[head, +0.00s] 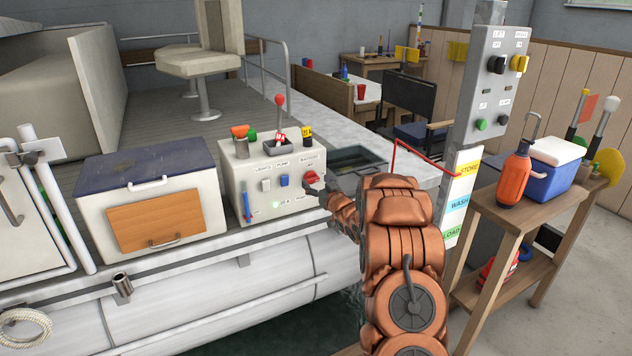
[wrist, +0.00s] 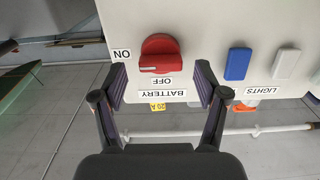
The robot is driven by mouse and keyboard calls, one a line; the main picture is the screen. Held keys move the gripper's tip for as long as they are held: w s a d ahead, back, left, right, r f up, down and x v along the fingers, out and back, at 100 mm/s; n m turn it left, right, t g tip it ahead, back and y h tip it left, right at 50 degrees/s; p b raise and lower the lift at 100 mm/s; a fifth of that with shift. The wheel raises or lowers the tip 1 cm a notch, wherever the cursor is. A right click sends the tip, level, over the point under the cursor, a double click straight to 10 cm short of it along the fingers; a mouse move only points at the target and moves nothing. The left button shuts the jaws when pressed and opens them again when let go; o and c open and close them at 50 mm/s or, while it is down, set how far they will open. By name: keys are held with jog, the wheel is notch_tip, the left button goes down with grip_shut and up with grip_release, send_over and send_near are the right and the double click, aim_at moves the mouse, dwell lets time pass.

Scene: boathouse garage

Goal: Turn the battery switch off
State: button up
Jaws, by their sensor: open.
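The battery switch is a red rotary knob (wrist: 160,53) on the pale face of the console (head: 262,205). In the wrist view, which is upside down, its bar lies sideways, level with the ON label at its left. The OFF label is below it, on the gripper's side. The knob also shows in the head view (head: 310,177), beneath the word BATTERY. My gripper (wrist: 160,76) is open and empty, its two fingers spread just short of the knob, on either side of the OFF label. In the head view, my arm hides the console's lower right corner.
A blue switch (head: 284,181) and a white switch (head: 265,185) sit beside the knob. A red-handled lever (head: 279,100) stands on top of the console. A grey control post (head: 490,85) and a wooden cart (head: 520,215) stand at the right.

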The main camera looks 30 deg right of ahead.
jog(key=shift+w, duration=0.4)
jog(key=shift+c, duration=0.2)
jog(key=c, duration=1.1)
